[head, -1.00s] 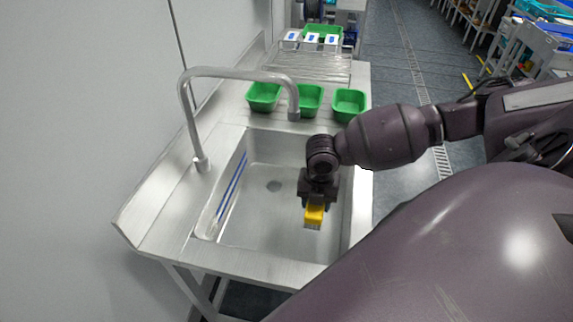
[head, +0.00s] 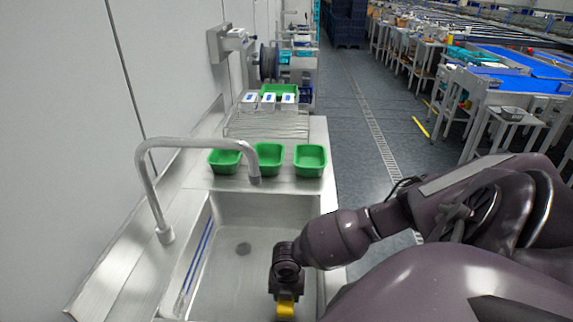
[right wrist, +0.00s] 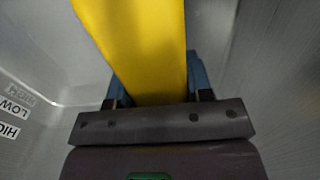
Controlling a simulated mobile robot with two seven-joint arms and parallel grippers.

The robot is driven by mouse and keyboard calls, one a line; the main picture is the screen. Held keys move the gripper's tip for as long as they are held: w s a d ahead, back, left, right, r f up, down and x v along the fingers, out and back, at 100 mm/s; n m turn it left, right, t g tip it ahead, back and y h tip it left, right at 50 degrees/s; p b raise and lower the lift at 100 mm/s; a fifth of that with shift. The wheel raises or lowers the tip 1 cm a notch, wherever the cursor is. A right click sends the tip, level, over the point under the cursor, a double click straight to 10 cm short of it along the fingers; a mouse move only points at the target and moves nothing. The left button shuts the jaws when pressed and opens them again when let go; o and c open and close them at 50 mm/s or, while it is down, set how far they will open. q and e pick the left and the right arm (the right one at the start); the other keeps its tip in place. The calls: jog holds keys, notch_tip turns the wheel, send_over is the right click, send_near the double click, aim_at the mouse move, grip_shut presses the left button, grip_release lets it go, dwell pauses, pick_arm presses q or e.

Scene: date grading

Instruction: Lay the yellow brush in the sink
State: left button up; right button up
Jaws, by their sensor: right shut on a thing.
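The yellow brush (head: 286,307) is in my right gripper (head: 286,295), over the near right part of the sink (head: 217,280) in the head view. In the right wrist view the brush (right wrist: 140,45) rises from between the blue fingers of the right gripper (right wrist: 155,85), which is shut on it. Grey sink walls surround it there. I cannot tell whether the brush touches the sink floor. Its lower end is cut off or hidden in the head view. My left gripper is in neither view.
A tall curved faucet (head: 150,190) stands at the sink's left. Green trays (head: 310,161) line the ledge behind the sink, with a wire rack (head: 265,125) beyond. Markings (right wrist: 12,110) show on the sink wall at the left of the right wrist view.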

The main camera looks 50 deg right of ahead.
jog(key=shift+f, duration=2.25)
jog(key=shift+f, duration=0.1)
jog(key=o, duration=1.1)
jog(key=shift+c, duration=0.2)
notch_tip(320, 180, up, 12)
jog(key=shift+r, duration=0.15)
